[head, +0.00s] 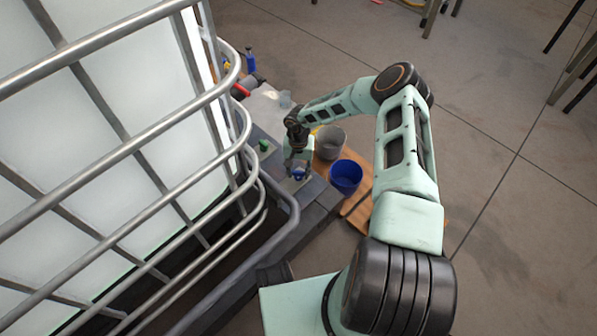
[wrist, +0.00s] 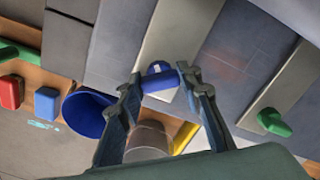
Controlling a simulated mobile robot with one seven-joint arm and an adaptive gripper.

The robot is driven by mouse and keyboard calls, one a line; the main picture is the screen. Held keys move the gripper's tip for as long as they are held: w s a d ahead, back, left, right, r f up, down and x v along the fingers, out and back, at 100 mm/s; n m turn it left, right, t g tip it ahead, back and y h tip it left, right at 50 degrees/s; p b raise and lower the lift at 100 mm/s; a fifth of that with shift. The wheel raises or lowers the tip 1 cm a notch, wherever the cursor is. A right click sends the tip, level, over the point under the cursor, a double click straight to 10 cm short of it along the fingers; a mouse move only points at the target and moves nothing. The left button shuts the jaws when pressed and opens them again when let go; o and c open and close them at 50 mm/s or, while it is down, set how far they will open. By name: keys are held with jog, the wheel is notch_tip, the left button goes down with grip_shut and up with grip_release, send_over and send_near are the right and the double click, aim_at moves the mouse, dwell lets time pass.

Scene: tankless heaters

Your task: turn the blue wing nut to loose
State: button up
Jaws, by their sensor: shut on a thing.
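The blue wing nut (head: 299,174) sits on a pale plate on the grey ledge beside the caged tank. In the wrist view my gripper (wrist: 158,82) is shut on the wing nut, one finger on each side. The fingers hide part of it, and its exact turn angle is hard to tell.
A green wing nut (head: 263,145) sits farther along the ledge, also in the wrist view (wrist: 273,122). A blue bucket (head: 345,177) and a grey bucket (head: 330,142) stand close on the right. The tank's metal cage (head: 180,110) rises on the left.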

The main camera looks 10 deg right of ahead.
aim_at(299, 171)
jog(key=shift+n, duration=0.4)
jog(key=o, duration=1.2)
notch_tip(299, 171, up, 12)
dwell(0.5)
